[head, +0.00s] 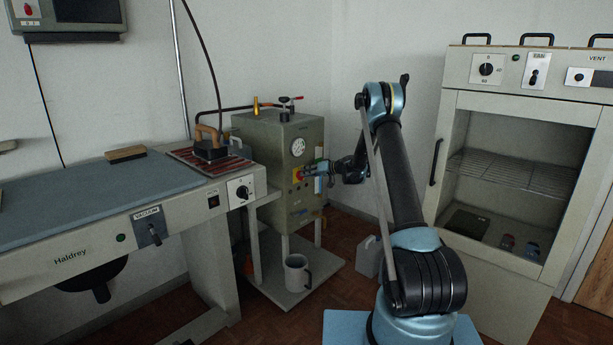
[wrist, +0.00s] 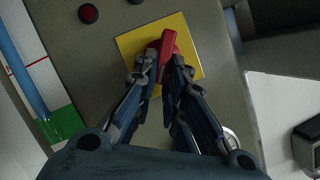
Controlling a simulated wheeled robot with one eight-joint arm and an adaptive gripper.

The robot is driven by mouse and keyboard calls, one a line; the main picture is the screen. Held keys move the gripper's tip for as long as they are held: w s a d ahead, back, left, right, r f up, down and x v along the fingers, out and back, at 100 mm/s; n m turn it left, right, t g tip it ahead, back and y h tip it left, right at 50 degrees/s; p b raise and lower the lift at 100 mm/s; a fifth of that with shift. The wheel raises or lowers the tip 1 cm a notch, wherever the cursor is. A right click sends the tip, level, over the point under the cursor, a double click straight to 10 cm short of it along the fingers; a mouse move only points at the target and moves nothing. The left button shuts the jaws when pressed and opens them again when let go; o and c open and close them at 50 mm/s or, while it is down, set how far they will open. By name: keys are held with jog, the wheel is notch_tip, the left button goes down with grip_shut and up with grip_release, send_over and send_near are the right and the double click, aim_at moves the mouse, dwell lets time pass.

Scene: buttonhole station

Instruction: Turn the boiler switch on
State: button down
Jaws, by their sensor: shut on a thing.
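The boiler (head: 282,160) is a grey-green box with a round gauge, standing on a low trolley. Its switch is a red handle on a yellow plate on the front, low beneath the gauge. In the wrist view the red switch handle (wrist: 167,44) stands out from the yellow plate (wrist: 190,40), tilted slightly. My gripper (wrist: 164,72) has its two fingers closed around the near part of the handle, partly hiding it. In the head view my gripper (head: 307,174) reaches the boiler front from the right and partly covers the switch.
An ironing table (head: 90,200) with a vacuum switch stands left. A drying cabinet (head: 520,160) with a wire shelf stands right. A metal mug (head: 297,273) sits on the trolley's lower shelf. A sight tube (wrist: 22,70) runs beside the yellow plate.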

jog(key=m+y, duration=0.1)
jog(key=m, duration=0.2)
jog(key=f+m+y, duration=0.1)
jog(key=m+y, duration=0.1)
jog(key=m, duration=0.1)
jog(key=w+f+m+g+y, duration=0.1)
jog(key=m, duration=0.1)
jog(key=shift+d+f+m+y, duration=0.1)
jog(key=shift+d+m+y, duration=0.2)
jog(key=shift+d+m, duration=0.1)
dwell(0.4)
jog(key=c, duration=1.6)
grip_release()
jog(key=shift+w+f, duration=0.1)
jog(key=shift+f, duration=0.05)
jog(key=shift+c, duration=0.2)
jog(key=v, duration=1.2)
